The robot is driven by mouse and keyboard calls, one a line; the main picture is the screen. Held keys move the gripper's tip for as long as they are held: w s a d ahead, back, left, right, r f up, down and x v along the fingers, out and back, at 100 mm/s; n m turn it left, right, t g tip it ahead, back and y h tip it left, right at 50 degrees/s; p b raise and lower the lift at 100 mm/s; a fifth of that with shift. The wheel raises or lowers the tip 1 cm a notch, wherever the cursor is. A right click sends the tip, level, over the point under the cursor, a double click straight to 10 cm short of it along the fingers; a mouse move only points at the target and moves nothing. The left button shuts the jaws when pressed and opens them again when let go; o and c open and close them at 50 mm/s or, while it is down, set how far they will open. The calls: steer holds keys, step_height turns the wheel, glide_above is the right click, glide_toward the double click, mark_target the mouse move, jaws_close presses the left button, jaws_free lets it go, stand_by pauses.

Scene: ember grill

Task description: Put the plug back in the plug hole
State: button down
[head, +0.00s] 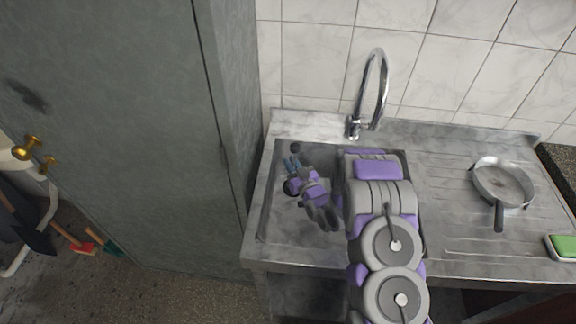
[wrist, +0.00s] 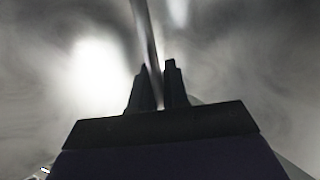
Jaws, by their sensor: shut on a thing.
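My gripper (head: 291,163) is low inside the left part of the steel sink (head: 268,205), near its back left. Just beyond its fingertips is a small dark round thing that looks like the plug (head: 295,147). In the wrist view, the two dark fingers (wrist: 159,85) stand close together with a narrow gap. A thin dark strip runs up between and past them; I cannot tell whether it is part of the plug or an edge of the sink. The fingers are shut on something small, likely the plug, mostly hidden. I cannot make out the plug hole; my arm covers the sink's right part.
A curved chrome tap (head: 374,90) rises behind the sink. A frying pan (head: 502,184) lies on the drainboard (head: 450,215) to the right, with a green sponge (head: 564,246) at its edge. A tall grey cabinet (head: 120,130) stands close on the left.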

steer(key=shift+d, duration=1.25)
steer(key=c, duration=1.1)
jaws_free()
steer(key=a, duration=0.4)
steer(key=shift+a+f, duration=0.1)
steer(key=shift+f, duration=0.15)
steer(key=d, duration=0.2)
steer(key=d+r, duration=0.1)
steer(key=shift+d, duration=0.35)
steer(key=p+v, duration=0.2)
steer(key=v, duration=0.5)
steer(key=w+d+r+g+h, duration=0.2)
steer(key=d+r+g+h, duration=0.25)
steer(key=d+r, duration=0.2)
steer(key=s+d+r+m+g+h, duration=0.2)
steer(key=s+d+r+h, duration=0.3)
steer(key=s+d, duration=0.15)
steer(key=s+r+m+g, duration=0.1)
steer(key=s+r+g, duration=0.2)
steer(key=s, duration=1)
steer(key=s+r+m+g, duration=0.2)
steer(key=s+r+g, duration=0.2)
steer(key=s, duration=0.9)
steer(key=s+d+r+m+g, duration=0.1)
steer(key=s+r+g, duration=0.2)
steer(key=s+r, duration=0.4)
steer(key=shift+s+g, duration=0.25)
steer(key=shift+s, duration=3.2)
